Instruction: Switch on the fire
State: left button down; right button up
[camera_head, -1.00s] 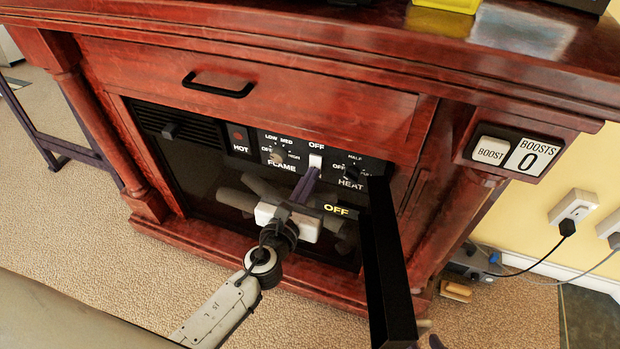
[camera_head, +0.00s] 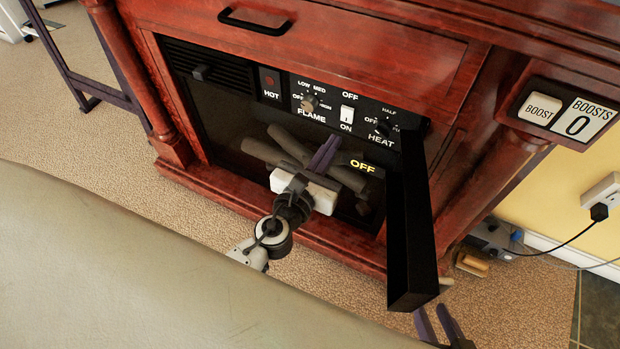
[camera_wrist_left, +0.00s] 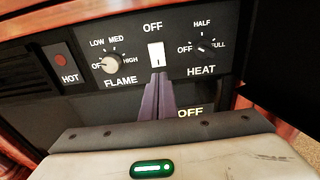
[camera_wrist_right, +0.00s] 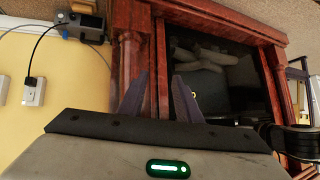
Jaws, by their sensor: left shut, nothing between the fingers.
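The display (camera_head: 363,166) reads OFF. The left wrist view also shows the rocker switch (camera_wrist_left: 155,54). My left gripper (camera_head: 325,152) is shut and empty, its tips just below the switch and apart from it in the head view. My right gripper (camera_head: 436,324) is open and empty, low at the right; it also shows in the right wrist view (camera_wrist_right: 158,90).
A black flap (camera_head: 407,235) stands open, jutting out to the right of the panel. A boost button (camera_head: 539,108) beside a counter reading 0 is on the right pillar. Plugs and cables (camera_head: 598,212) lie at the right. A pale padded surface (camera_head: 130,260) fills the lower left.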

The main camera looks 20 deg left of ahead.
pick_arm(q)
jog(key=s+f+b, duration=0.1)
jog(key=s, duration=0.8)
jog(key=shift+a, duration=0.2)
pick_arm(e)
jog(key=shift+w+a+f, duration=0.2)
jog(key=shift+w+f, duration=0.05)
jog(key=shift+w, duration=0.15)
pick_arm(q)
jog(key=shift+f, duration=0.1)
